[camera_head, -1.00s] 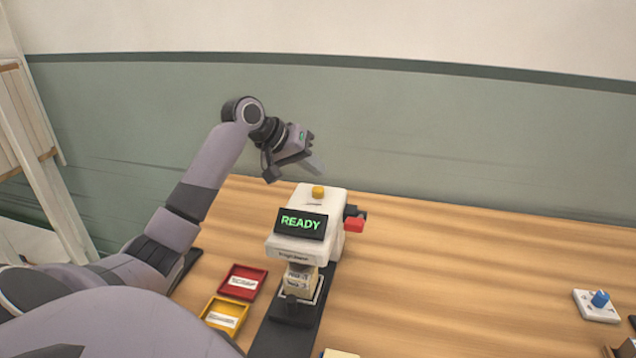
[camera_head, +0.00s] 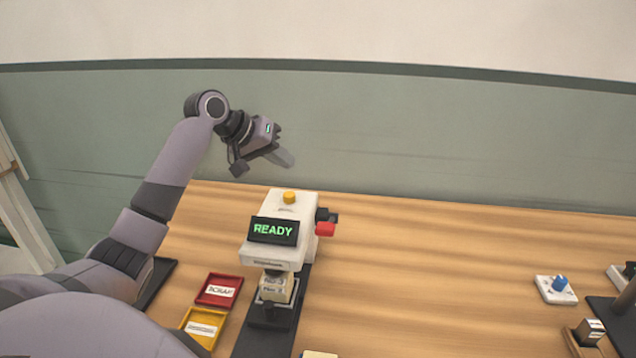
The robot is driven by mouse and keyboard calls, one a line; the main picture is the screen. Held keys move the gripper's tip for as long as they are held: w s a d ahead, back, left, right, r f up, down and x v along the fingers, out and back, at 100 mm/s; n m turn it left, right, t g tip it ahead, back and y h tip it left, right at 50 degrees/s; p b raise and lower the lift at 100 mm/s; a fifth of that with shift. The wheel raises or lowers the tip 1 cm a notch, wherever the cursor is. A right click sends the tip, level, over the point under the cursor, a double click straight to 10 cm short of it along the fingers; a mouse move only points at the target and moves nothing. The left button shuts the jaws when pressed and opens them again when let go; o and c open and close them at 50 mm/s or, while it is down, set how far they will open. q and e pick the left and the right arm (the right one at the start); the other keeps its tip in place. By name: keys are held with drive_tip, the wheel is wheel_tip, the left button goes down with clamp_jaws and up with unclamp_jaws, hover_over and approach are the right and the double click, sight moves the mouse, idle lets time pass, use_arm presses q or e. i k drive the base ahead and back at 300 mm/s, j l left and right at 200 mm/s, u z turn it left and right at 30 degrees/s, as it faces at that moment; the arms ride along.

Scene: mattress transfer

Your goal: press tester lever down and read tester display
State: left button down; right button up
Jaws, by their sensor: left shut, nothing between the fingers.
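The white tester (camera_head: 280,217) stands upright on a dark base on the wooden table. Its display (camera_head: 273,231) reads READY in green letters. A yellow button (camera_head: 289,197) sits on its top. The tester's lever, with a red end (camera_head: 325,229), sticks out from its right side. A small beige labelled block (camera_head: 277,286) sits under the tester's head. My left gripper (camera_head: 290,160) is shut and empty, in the air above and behind the tester, apart from it and from the lever. My right gripper is not in view.
A red tray labelled SCRAP (camera_head: 219,291) and a yellow tray (camera_head: 203,326) lie left of the tester. A white box with a blue knob (camera_head: 558,287) and dark fixtures (camera_head: 610,312) stand at the right. The table between is clear. A green wall is behind.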

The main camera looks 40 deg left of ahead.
sight(324, 229)
drive_tip(key=k, duration=1.5)
